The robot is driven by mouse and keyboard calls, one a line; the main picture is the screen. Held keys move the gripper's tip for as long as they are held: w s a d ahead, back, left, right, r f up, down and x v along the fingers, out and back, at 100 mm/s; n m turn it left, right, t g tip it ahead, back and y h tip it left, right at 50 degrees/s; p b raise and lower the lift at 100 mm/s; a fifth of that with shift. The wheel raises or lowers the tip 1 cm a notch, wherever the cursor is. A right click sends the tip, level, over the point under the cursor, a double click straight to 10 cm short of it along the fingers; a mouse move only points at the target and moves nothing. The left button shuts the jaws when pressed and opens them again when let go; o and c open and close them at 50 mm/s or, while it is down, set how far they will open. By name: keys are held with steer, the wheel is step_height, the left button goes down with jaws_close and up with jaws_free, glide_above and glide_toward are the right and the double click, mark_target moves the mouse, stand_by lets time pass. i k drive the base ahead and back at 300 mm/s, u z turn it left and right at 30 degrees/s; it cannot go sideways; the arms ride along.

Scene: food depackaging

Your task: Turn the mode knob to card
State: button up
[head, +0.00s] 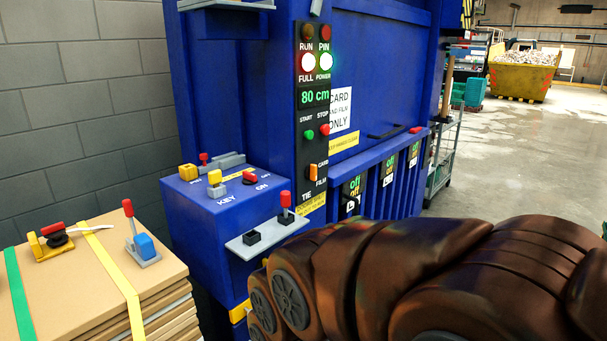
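The mode knob (312,173) is a small orange bar on the black control strip (311,120) of the blue machine. It stands roughly upright. The word CARD is at its upper right, FILM at its lower right and TIE below. I cannot tell which word it points to. My brown arm fills the lower right of the head view, in front of the machine. My gripper is not visible, and nothing touches the knob.
Green start (309,134) and red stop (324,129) buttons sit just above the knob. A grey shelf (266,237) with a red-topped lever (286,206) juts out below it. A blue key box (225,205) and a cardboard stack (85,275) stand left.

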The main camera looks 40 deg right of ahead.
mark_target(310, 171)
steer(key=z, duration=2.35)
steer(key=i, duration=0.75)
steer(key=u, duration=2.35)
